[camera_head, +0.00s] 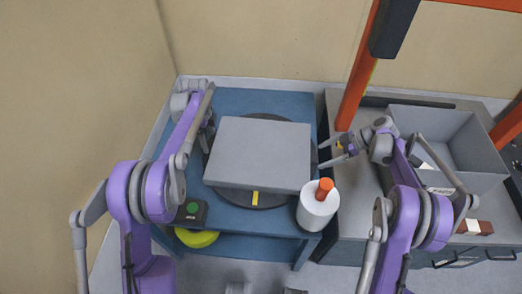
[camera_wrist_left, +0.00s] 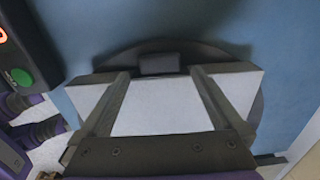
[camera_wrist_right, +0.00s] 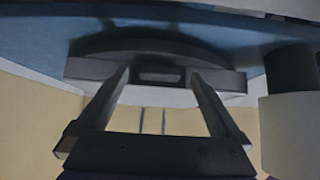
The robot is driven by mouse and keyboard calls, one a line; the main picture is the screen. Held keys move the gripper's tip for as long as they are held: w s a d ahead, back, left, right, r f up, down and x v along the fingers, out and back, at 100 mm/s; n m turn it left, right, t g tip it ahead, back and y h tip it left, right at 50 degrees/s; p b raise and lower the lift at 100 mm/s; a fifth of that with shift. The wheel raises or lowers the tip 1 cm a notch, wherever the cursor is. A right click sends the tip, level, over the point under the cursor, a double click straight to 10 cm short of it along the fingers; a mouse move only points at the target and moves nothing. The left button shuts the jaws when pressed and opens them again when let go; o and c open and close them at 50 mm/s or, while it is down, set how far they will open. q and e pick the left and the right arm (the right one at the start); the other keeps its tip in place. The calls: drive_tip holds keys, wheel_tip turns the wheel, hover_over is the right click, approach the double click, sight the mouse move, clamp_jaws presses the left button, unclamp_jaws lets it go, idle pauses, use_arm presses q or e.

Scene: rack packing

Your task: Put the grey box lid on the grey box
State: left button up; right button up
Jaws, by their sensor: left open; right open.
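The grey box lid (camera_head: 258,150) lies flat above a dark round turntable (camera_head: 228,197) on the blue table. The open grey box (camera_head: 430,122) stands on the counter to the right, with items inside. My left gripper (camera_head: 208,143) is open at the lid's left side; in the left wrist view its fingers (camera_wrist_left: 160,72) reach over the pale lid, near a dark block. My right gripper (camera_head: 325,152) is open at the lid's right side; in the right wrist view its fingers (camera_wrist_right: 158,73) stand either side of a dark slotted part. Exact finger contact cannot be told.
A white cylinder (camera_head: 316,215) with an orange top stands at the blue table's front right corner. A black button box (camera_head: 190,213) with a green button is front left, above a yellow disc (camera_head: 197,238).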

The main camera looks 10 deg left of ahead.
sight(210, 145)
use_arm(q)
drive_tip(key=shift+f, duration=1.9)
use_arm(e)
drive_tip(key=shift+x, duration=1.35)
use_arm(q)
drive_tip(key=shift+c, duration=0.2)
use_arm(e)
drive_tip(key=shift+c, duration=0.2)
use_arm(q)
drive_tip(key=c, duration=1.5)
use_arm(e)
drive_tip(key=c, duration=1.5)
use_arm(q)
drive_tip(key=shift+o, duration=0.2)
use_arm(e)
drive_tip(key=shift+o, duration=0.2)
